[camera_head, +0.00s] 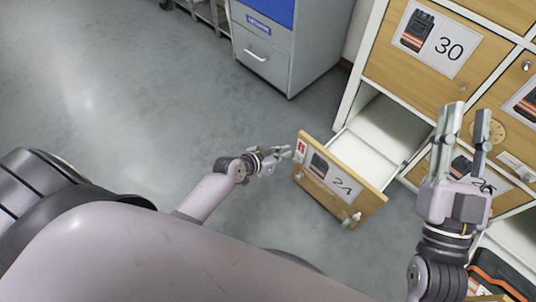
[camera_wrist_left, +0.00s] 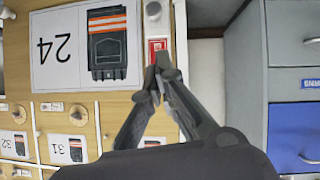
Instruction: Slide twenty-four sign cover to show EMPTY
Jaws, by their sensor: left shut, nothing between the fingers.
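The drawer numbered 24 (camera_head: 322,193) is pulled out of the wooden cabinet and looks empty inside. Its front bears a white picture label (camera_head: 343,186), upside down in the left wrist view (camera_wrist_left: 62,48). A small red and white sign (camera_head: 301,149) sits near the front's left end. In the left wrist view the sign (camera_wrist_left: 158,45) shows red, with lettering too small to read. My left gripper (camera_head: 287,152) is shut and empty, its tips (camera_wrist_left: 163,62) right by the sign; contact cannot be told. My right gripper (camera_head: 465,125) is open and empty, pointing up before the cabinet.
Drawer 30 (camera_head: 378,72) is shut above the open drawer. Another label (camera_head: 462,168) is partly hidden behind my right gripper. A grey cabinet with a blue panel (camera_head: 262,52) stands at the back. The floor (camera_head: 120,100) on the left is clear.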

